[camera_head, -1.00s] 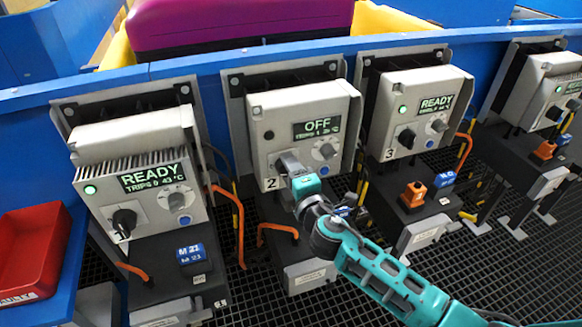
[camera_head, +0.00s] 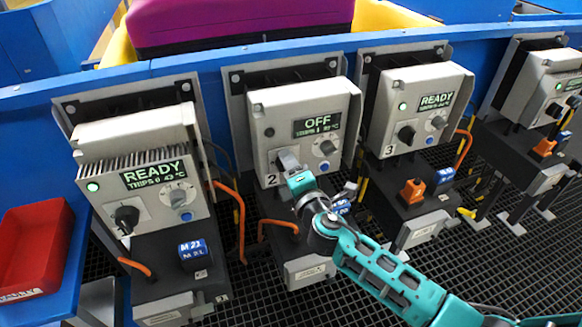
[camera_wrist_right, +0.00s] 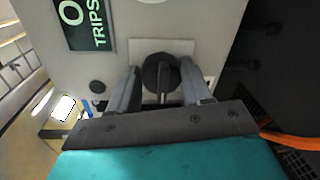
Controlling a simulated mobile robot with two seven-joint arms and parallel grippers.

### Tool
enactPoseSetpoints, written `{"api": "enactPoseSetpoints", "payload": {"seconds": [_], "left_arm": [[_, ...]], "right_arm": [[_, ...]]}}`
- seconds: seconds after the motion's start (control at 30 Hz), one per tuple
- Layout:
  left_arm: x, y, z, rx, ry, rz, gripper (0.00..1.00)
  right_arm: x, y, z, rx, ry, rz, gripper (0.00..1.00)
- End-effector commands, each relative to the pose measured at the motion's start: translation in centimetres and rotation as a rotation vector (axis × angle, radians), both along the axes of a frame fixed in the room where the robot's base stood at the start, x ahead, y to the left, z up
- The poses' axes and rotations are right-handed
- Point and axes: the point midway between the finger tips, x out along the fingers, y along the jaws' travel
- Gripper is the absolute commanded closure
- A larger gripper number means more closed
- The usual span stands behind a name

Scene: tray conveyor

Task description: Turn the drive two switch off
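Drive two (camera_head: 262,115) is a light grey box marked 2, with a dark status lamp and a display (camera_head: 318,125) reading OFF. Its black rotary switch (camera_wrist_right: 161,74) shows in the right wrist view on a pale plate, its grip bar roughly upright in that picture. My right gripper (camera_wrist_right: 165,88) is open, one finger on each side of the switch, with the narrow bar between them apart from the fingers. In the head view my right gripper (camera_head: 287,162) is at the lower left of drive two's front and hides the switch. My left gripper is out of view.
Drive one (camera_head: 130,130) on the left and drive three (camera_head: 385,90) on the right show READY with green lamps. A red bin (camera_head: 35,240) stands at the far left. Orange cables (camera_head: 240,220) hang between the units.

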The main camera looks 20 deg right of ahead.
Motion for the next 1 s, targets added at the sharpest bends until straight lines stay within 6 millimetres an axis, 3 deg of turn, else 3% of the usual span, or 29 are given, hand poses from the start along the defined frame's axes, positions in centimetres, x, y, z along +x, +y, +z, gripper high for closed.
{"api": "enactPoseSetpoints", "payload": {"seconds": [0.23,0.57,0.77,1.0], "left_arm": [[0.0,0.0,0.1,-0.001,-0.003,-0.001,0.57],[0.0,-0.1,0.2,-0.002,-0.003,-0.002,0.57],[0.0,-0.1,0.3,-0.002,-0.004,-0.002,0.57],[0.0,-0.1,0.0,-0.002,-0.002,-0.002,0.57]], "right_arm": [[0.0,0.0,0.0,0.001,0.0,0.0,0.27],[-0.5,0.0,0.0,0.003,0.001,0.0,0.27],[-3.6,-0.1,0.1,0.002,0.003,0.001,0.27],[-8.6,-0.3,0.5,0.002,0.002,0.001,0.27]]}}
